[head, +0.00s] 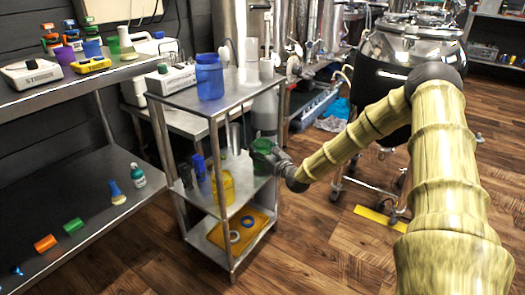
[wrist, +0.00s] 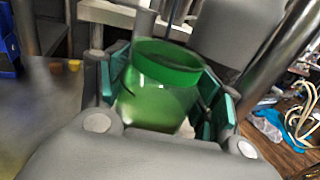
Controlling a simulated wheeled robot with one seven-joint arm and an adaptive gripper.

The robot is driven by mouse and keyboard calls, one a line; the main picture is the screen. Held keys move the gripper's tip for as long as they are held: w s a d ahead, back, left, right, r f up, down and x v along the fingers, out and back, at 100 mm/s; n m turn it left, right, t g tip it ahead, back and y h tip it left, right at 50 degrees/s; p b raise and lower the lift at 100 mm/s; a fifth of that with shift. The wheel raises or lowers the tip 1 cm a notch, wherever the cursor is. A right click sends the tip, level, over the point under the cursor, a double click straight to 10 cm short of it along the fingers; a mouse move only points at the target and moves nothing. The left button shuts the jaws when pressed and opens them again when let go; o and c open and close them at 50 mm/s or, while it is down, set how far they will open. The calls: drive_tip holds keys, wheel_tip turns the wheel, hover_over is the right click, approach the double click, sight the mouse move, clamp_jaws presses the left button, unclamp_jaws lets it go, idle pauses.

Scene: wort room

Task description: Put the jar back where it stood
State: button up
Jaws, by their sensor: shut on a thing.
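A green jar (head: 262,147) with a green lid is held at the right side of the steel cart, near middle-shelf height. In the wrist view the green jar (wrist: 158,92) stands between the teal finger pads and looks slightly tilted. My gripper (head: 274,160) is shut on it. I cannot tell whether the jar's base touches the shelf. A blue jar (head: 209,77) stands on the cart's top shelf. A yellow jar (head: 223,187) stands on the middle shelf (head: 205,201).
Blue items (head: 199,166) stand left of the yellow jar. A yellow tray (head: 258,222) with rings lies on the cart's bottom shelf. Cart posts (head: 220,165) frame the shelves. A bench (head: 75,205) is at left; steel tanks (head: 415,45) stand behind. The floor in front is clear.

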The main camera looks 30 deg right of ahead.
drive_tip(key=shift+f+b, duration=0.35)
drive_tip(key=shift+f, duration=0.25)
idle(0.3)
drive_tip(key=o, duration=1.3)
drive_tip(key=shift+d, duration=0.2)
drive_tip(key=shift+s+d, duration=0.1)
drive_tip(key=shift+s, duration=0.4)
drive_tip(key=s, duration=1.1)
drive_tip(key=shift+a, duration=0.3)
